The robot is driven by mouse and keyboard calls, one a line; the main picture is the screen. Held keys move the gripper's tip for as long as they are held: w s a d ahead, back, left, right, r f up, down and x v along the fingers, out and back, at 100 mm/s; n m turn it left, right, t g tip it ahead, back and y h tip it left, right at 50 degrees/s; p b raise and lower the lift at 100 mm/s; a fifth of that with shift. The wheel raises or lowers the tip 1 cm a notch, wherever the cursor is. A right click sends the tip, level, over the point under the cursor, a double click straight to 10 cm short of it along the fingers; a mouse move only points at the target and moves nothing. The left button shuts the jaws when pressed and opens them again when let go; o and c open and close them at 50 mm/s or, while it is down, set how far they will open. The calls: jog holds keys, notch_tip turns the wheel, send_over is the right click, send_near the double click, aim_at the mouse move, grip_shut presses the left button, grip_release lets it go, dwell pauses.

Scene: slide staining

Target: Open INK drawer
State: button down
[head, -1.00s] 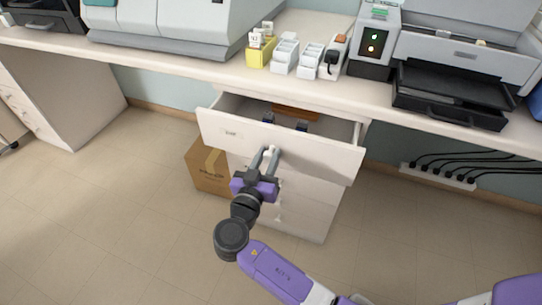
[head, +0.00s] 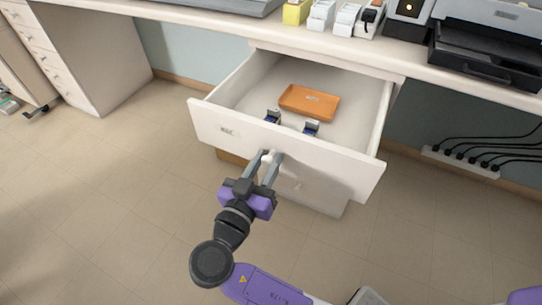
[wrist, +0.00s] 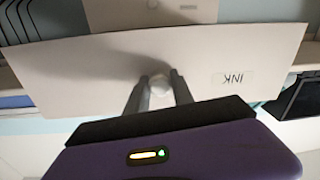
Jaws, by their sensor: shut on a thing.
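The INK drawer (head: 222,133) is the top drawer of a white cabinet under the counter, and it stands wide open in the head view. Its label is readable as INK in the wrist view, on the drawer front (wrist: 200,50). My gripper (head: 271,160) is shut on the round white knob at the middle of the drawer front. The knob (wrist: 159,84) shows between the two grey fingers in the wrist view. Inside the drawer lie an orange tray (head: 309,102) and two small dark blue items (head: 311,128) near the front.
The counter (head: 230,27) above holds small white holders, a yellow box (head: 296,12) and a black-trayed machine (head: 487,55). A power strip with cables (head: 459,161) lies at the right wall. The floor in front is clear.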

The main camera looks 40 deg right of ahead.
jog(key=shift+a, duration=0.15)
jog(key=c, duration=1.1)
grip_release()
jog(key=v, duration=0.7)
jog(key=shift+s+a, duration=0.2)
jog(key=shift+a, duration=0.2)
